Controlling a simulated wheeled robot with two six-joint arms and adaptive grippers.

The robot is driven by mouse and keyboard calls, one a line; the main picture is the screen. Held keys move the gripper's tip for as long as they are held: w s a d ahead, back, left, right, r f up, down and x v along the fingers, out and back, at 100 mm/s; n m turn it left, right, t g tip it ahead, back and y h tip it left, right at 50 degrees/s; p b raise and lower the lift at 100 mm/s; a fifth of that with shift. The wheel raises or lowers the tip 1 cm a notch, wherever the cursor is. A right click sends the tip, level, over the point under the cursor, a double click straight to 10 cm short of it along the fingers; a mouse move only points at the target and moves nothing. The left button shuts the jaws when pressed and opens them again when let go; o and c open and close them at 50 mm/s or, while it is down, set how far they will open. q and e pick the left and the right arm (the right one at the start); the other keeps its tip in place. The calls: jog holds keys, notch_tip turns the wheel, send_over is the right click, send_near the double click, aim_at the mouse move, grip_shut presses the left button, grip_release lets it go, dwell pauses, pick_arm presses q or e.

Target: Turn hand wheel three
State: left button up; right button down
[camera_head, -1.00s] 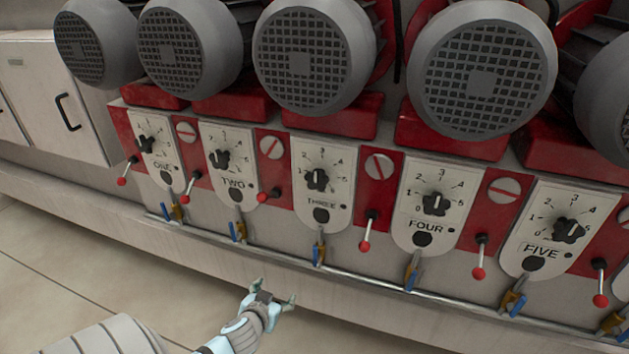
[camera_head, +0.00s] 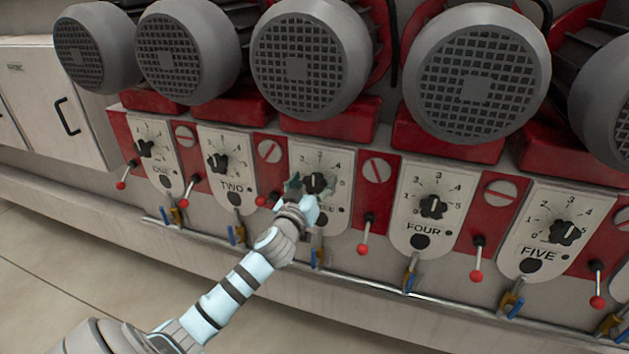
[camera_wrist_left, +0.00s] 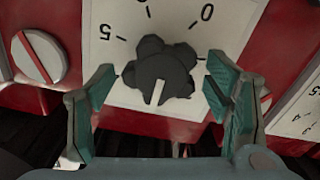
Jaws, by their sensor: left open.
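Hand wheel three (camera_head: 317,183) is a black lobed knob with a pale pointer line, on a white dial plate (camera_head: 340,205) numbered around it. My left gripper (camera_head: 306,184) is at this wheel in the head view and covers part of the plate's left side and label. In the left wrist view the wheel (camera_wrist_left: 159,73) shows between the two spread green fingers of the left gripper (camera_wrist_left: 160,95). The fingers are open, one on either side of the wheel. I cannot tell whether either touches it. My right gripper is not in view.
Similar dials two (camera_head: 218,162) and four (camera_head: 433,206) flank this one. A red-tipped lever (camera_head: 364,238) stands to the right of plate three. A large grey motor (camera_head: 308,60) overhangs above. A pipe with blue-handled valves (camera_head: 409,282) runs below.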

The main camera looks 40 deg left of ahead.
pick_arm(q)
jog(key=shift+a, duration=0.1)
jog(key=c, duration=1.1)
jog(key=shift+c, duration=0.2)
jog(key=shift+m, duration=0.4)
jog(key=m+p, duration=0.1)
jog(key=m, duration=0.2)
jog(key=shift+w+m, duration=0.1)
jog(key=shift+m, duration=0.2)
jog(key=m, duration=0.1)
jog(key=m+p, duration=0.1)
jog(key=m, duration=0.3)
jog(key=shift+d+p, duration=0.3)
jog(key=shift+p, duration=0.05)
jog(key=shift+f+m, duration=0.1)
jog(key=shift+m, duration=0.2)
